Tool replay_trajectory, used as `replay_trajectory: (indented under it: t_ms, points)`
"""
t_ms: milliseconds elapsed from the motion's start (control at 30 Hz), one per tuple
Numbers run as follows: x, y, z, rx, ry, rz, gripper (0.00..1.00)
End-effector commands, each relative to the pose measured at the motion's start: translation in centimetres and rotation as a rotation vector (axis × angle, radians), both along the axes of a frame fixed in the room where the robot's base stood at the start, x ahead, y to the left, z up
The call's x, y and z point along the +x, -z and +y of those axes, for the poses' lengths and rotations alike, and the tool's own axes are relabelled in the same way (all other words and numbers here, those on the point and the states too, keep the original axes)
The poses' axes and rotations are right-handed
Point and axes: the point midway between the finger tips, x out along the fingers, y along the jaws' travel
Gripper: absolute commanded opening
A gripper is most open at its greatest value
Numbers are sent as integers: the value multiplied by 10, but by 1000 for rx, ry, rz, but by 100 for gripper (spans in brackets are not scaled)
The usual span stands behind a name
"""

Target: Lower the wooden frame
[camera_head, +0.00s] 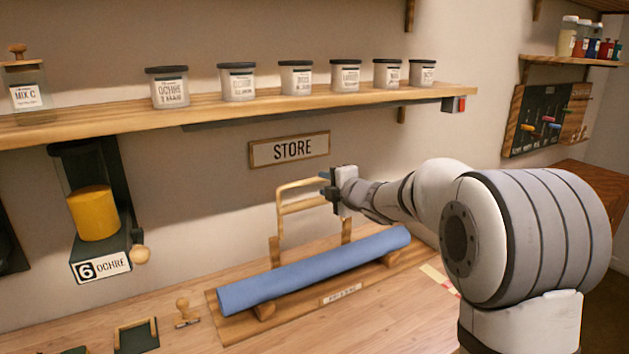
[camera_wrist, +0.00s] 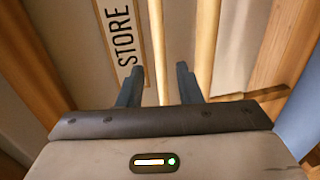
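The wooden frame (camera_head: 300,206) is light wood with two crossbars. It stands raised at the back of a wooden stand, behind a long blue roll (camera_head: 315,270). My gripper (camera_head: 325,183) is at the right part of the frame's upper end. In the wrist view, my gripper's two dark fingers (camera_wrist: 159,80) are apart, and a pale bar of the frame (camera_wrist: 157,50) runs between them. A second, wider bar (camera_wrist: 206,50) passes beside the right finger. I cannot tell whether either finger touches the frame. The frame's right end is partly hidden by my gripper.
A shelf (camera_head: 240,110) with several jars runs above, over a STORE sign (camera_head: 289,149). An ochre dispenser (camera_head: 97,215) hangs at the left. A small wooden stamp (camera_head: 184,313) stands on the bench (camera_head: 165,292) left of the stand (camera_head: 390,283).

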Motion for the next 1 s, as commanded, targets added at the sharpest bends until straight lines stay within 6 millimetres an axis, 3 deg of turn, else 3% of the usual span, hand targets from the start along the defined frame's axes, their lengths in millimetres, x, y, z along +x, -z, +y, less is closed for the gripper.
replay_trajectory:
  t_ms: [400,800,1000]
  points:
    - [48,11,33,1,3,4,32]
    - [54,13,37,2,4,4,31]
    - [53,13,37,2,3,4,15]
